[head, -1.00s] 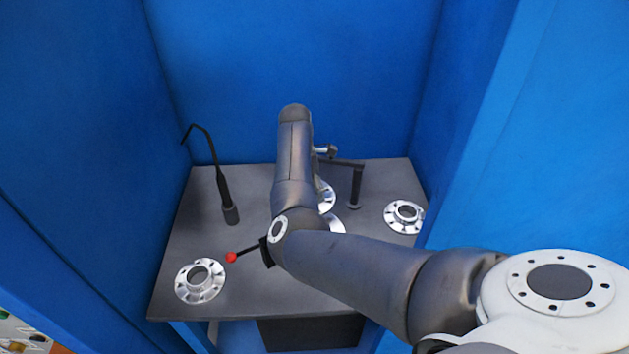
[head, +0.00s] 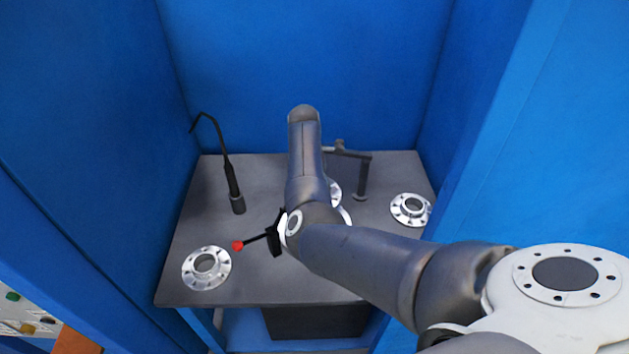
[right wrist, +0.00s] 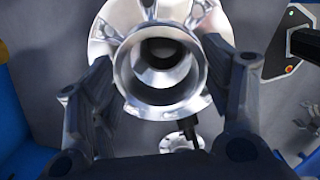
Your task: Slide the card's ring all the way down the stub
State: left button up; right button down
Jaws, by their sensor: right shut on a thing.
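No card or ring on a stub can be made out. In the right wrist view, a shiny silver flanged shell (right wrist: 135,82) with a round hollow neck faces the camera. My right gripper (right wrist: 160,78) has one dark finger on each side of that neck and is shut on the shell. In the head view my right arm hides this gripper and what it holds. My left gripper is not in view.
On the grey table stand a silver flange at front left (head: 206,267), another at right (head: 411,209), a bent black gooseneck (head: 231,180) and a dark post with a side arm (head: 361,180). A black lever with a red ball (head: 237,245) lies near my arm. Blue walls enclose the table.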

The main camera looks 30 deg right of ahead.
jog(key=shift+w+f+b, duration=0.1)
jog(key=shift+f+b, duration=0.45)
jog(key=shift+f, duration=0.8)
jog(key=shift+p, duration=1.45)
dwell(1.0)
jog(key=shift+f+b, duration=2.05)
jog(key=shift+f, duration=1.3)
jog(key=shift+c, duration=2.4)
grip_release()
jog(key=o, duration=0.4)
jog(key=shift+s+a+r, duration=0.1)
jog(key=shift+s, duration=0.15)
